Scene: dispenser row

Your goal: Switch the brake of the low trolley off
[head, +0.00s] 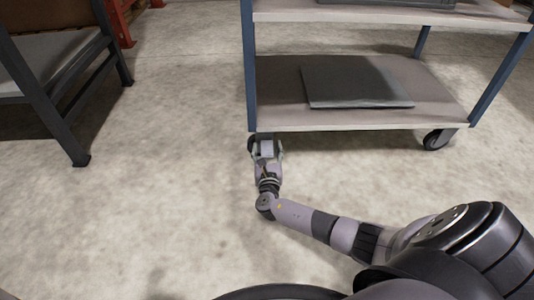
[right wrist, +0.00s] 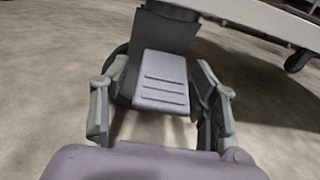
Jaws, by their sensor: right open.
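The low trolley (head: 285,118) has blue posts and a pale lower shelf. It stands in the upper right of the head view, and its underside edge (right wrist: 270,18) crosses the upper right of the right wrist view. The brake pedal (right wrist: 162,80), a grey plate with ridges, sits on the near-left caster in front of its dark wheel. My right gripper (head: 266,150) is low near the floor at that caster. In the wrist view its open fingers (right wrist: 160,98) stand on both sides of the pedal. Any contact cannot be told. My left gripper is not in view.
A dark flat panel (head: 355,85) lies on the trolley's lower shelf. The near-right caster (head: 438,139) stands on the floor. A dark-framed table (head: 55,110) is at the left, with a red frame (head: 120,22) behind it. The floor between is clear.

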